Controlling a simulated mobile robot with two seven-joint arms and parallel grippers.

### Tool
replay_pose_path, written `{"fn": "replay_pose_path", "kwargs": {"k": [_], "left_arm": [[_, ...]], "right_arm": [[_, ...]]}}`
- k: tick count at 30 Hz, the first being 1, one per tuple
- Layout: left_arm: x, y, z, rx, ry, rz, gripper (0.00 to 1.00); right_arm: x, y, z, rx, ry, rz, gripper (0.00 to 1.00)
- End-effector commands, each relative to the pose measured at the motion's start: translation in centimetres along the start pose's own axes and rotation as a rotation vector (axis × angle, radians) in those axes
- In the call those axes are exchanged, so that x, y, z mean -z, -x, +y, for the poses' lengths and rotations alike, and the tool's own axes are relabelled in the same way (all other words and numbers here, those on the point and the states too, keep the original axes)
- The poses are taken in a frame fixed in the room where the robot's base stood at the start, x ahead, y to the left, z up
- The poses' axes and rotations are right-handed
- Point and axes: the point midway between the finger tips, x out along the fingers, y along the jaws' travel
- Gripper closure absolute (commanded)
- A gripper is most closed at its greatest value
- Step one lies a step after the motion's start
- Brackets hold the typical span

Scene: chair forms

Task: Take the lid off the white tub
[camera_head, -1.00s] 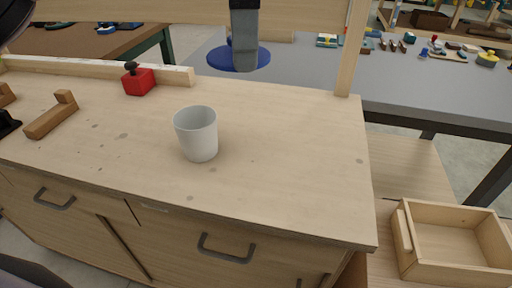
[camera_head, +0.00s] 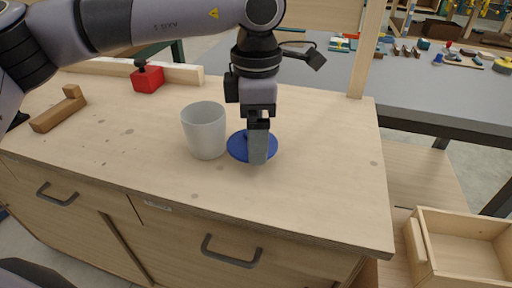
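The white tub (camera_head: 205,131) stands upright and open on the wooden workbench (camera_head: 310,180). The round blue lid (camera_head: 237,147) is just right of the tub, flat and level at about the benchtop; I cannot tell whether it touches the wood. My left gripper (camera_head: 257,150) points down over the lid, its fingers overlapping each other in view and hiding part of the lid. The lid sits at the fingers as it did in the air, so the gripper appears shut on it. My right gripper is out of view.
A red block with a dark knob (camera_head: 147,79) and a brown wooden piece (camera_head: 60,108) lie at the back left. A wooden upright (camera_head: 366,48) rises at the back right. The bench's right side is clear. A wooden box (camera_head: 462,247) is at lower right.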

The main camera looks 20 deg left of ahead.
Motion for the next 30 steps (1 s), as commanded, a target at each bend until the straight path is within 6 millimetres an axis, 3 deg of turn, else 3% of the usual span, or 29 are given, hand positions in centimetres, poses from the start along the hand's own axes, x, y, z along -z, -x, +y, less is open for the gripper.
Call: {"fn": "replay_pose_path", "kwargs": {"k": [7, 19, 20, 21, 30], "left_arm": [[0.1, -3.6, 0.0, 0.002, -0.001, 0.002, 0.47], [0.0, -4.3, 0.0, 0.001, -0.001, 0.001, 0.47], [0.0, -4.2, 0.0, 0.001, -0.001, 0.001, 0.04], [0.0, -4.1, 0.0, 0.001, -0.001, 0.001, 0.0], [0.0, -3.6, 0.0, 0.0, -0.001, 0.001, 0.0]], "right_arm": [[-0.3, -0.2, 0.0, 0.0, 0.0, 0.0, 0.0], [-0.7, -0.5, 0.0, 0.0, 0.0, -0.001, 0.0], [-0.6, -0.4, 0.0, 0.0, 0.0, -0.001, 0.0], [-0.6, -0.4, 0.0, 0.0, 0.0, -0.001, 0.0], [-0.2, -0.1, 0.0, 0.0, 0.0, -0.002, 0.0]]}}
